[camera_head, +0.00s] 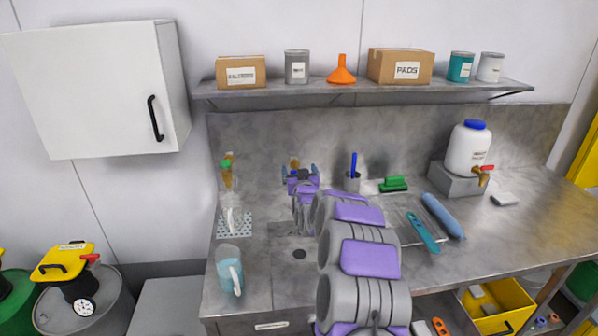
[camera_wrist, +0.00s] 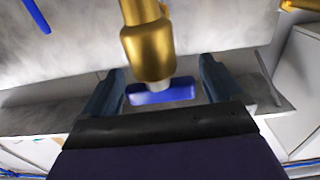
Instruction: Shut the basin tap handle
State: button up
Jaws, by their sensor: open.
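The brass basin tap (camera_wrist: 147,45) fills the upper middle of the wrist view, with its blue handle (camera_wrist: 160,94) at the end of a short grey stem. My gripper (camera_wrist: 160,78) is open, with one dark blue finger on each side of the handle. Gaps show between the handle and both fingers, so nothing is gripped. In the head view my gripper (camera_head: 300,174) is at the back wall above the basin. A bit of the brass tap (camera_head: 294,163) shows just behind it; the handle is mostly hidden there.
A second brass tap with a green handle (camera_head: 226,164) stands to the left. A clear jug (camera_head: 230,270) is at the counter's front left. A shelf (camera_head: 300,88) hangs above.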

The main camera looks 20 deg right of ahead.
jog(key=p+v, duration=0.2)
jog(key=v, duration=1.4)
jog(key=shift+s, duration=0.3)
jog(key=shift+a, duration=0.15)
jog(key=s+a+f+n+g+y, duration=0.25)
jog(key=s+a+g+y, duration=0.25)
jog(key=s+a+g, duration=0.75)
jog(key=s+a, duration=0.2)
jog(key=s, duration=0.6)
jog(key=s+a+n+g, duration=0.1)
jog(key=s+a, duration=0.2)
jog(key=s, duration=0.6)
jog(key=shift+s+r+y, duration=0.2)
jog(key=shift+s+y, duration=0.05)
jog(key=shift+y, duration=0.05)
jog(key=s+g, duration=0.1)
jog(key=s, duration=0.5)
jog(key=s+r+g, duration=0.1)
jog(key=s+g, duration=0.1)
jog(key=s, duration=0.3)
jog(key=s+a+r+g, duration=0.1)
jog(key=s+g, duration=0.1)
jog(key=s, duration=0.4)
jog(key=shift+s+r+g, duration=0.15)
jog(key=shift+s+g, duration=0.1)
jog(key=shift+s, duration=0.1)
jog(key=shift+c, duration=0.2)
